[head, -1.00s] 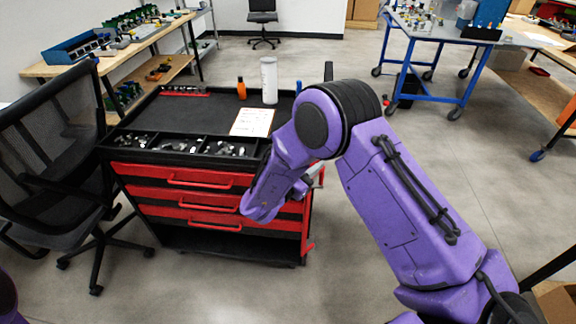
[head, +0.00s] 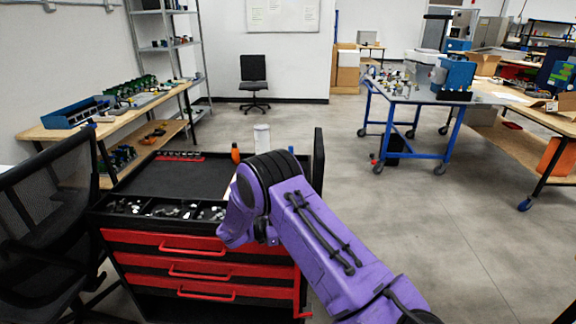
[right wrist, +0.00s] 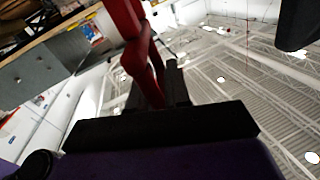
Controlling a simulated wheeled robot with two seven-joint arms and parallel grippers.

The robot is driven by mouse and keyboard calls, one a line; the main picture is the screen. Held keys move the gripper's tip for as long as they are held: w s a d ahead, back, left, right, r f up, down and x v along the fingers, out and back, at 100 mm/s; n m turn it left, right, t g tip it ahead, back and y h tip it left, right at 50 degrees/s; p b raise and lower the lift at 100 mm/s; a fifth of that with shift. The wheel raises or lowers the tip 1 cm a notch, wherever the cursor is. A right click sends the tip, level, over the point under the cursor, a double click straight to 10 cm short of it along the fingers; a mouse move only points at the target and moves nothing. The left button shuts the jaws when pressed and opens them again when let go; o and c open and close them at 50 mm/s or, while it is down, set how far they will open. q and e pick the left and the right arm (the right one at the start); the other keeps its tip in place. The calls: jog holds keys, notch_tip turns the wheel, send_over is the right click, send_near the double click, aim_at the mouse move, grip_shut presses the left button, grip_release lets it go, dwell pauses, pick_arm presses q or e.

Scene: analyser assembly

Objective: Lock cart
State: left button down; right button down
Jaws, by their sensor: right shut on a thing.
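The cart (head: 168,182) is black with red drawer fronts and stands at the lower left of the head view. A red bar (head: 300,292) stands at its front right edge. My right arm reaches across the cart's right side, and its hand is mostly hidden behind my own purple links. In the right wrist view my right gripper (right wrist: 168,82) is shut on a red bar-like part (right wrist: 140,55), which looks like part of the cart. Whether it is a handle or a lock lever, I cannot tell. My left gripper is out of view.
A black mesh chair (head: 45,215) stands close to the cart's left. An orange bottle (head: 235,154) and a white cylinder (head: 261,138) stand on the cart. A workbench (head: 110,128) is behind left, a blue-framed table (head: 425,100) behind right. The floor right of the cart is clear.

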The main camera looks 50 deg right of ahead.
jog(key=shift+d+r, duration=0.1)
jog(key=shift+w, duration=0.1)
jog(key=c, duration=1.2)
grip_release()
jog(key=shift+o, duration=0.2)
jog(key=shift+w+a, duration=0.25)
jog(key=shift+a, duration=0.05)
jog(key=b+v, duration=0.3)
jog(key=v, duration=0.6)
jog(key=shift+w+a, duration=0.2)
jog(key=shift+w, duration=0.1)
